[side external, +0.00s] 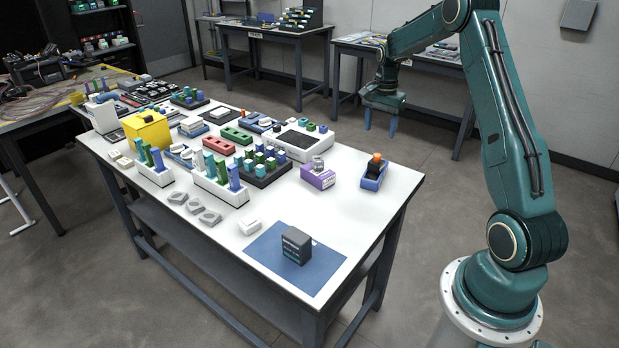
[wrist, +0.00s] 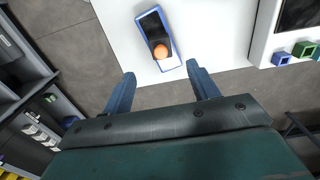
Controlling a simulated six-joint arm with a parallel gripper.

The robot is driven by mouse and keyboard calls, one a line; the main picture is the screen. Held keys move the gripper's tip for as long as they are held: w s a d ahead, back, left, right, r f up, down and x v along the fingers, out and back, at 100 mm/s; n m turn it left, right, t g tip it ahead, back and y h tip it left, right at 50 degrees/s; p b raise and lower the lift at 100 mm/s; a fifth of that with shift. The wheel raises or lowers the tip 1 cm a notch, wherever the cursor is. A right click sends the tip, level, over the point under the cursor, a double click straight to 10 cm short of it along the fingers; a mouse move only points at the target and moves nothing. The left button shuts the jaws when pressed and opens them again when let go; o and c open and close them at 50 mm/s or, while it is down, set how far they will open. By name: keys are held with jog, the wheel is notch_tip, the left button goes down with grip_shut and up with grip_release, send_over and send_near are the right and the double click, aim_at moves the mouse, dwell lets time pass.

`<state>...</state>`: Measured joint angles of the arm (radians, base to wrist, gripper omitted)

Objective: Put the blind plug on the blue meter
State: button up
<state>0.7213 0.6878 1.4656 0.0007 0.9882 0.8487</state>
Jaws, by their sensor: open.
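A small blue-cased device with a dark top, which looks like the blue meter (side external: 372,182), lies near the right edge of the white table. An orange round-topped piece (side external: 376,158) stands on a dark part at one end of it. I cannot tell whether this orange piece is the blind plug. In the wrist view the blue meter (wrist: 152,32) and orange piece (wrist: 161,51) appear just beyond my fingertips. My gripper (side external: 380,126) is raised above and past the table's back right edge, open and empty, with blue fingers that also show in the wrist view (wrist: 161,72).
A purple box (side external: 318,179) with a metallic round piece on top stands left of the meter. A dark block (side external: 296,246) stands on a blue mat (side external: 262,252) in front. Racks, coloured blocks and a white dark-screened device (side external: 322,152) crowd the table's left and back.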

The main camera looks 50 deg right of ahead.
jog(key=s+a+r+n+t+h, duration=0.15)
jog(key=a+r+n, duration=0.25)
jog(key=a+r, duration=0.5)
jog(key=s+a+r+n+t+y, duration=0.1)
jog(key=s+a+r+n, duration=0.25)
jog(key=a+r, duration=0.55)
jog(key=s+a+f+n+t, duration=0.1)
jog(key=s+a+n+t, duration=0.2)
jog(key=s+a+n, duration=0.7)
jog(key=s+a, duration=0.7)
